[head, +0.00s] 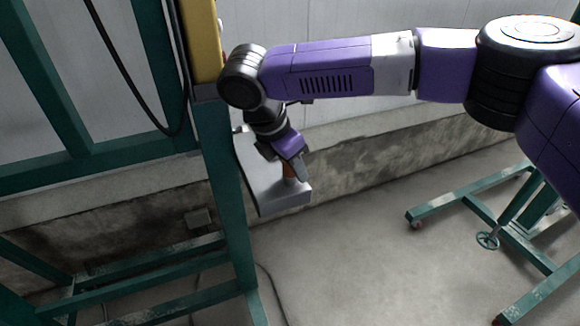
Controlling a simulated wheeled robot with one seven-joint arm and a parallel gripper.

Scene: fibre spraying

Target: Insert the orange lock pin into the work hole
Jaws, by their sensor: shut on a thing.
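My gripper (293,166) is shut on the orange lock pin (288,172), just above a grey metal block (284,200). Only a small reddish-orange part of the pin shows below the fingers. The block is fixed beside a green post in the middle of the head view. I cannot make out the work hole; the gripper and pin cover part of the block's top. I cannot tell whether the pin touches the block or has entered a hole.
A green steel frame (228,200) stands left of the block, with a yellow box (201,40) and a hanging black cable (125,70). A green wheeled stand (470,208) is at the right. The concrete floor (370,250) between them is clear.

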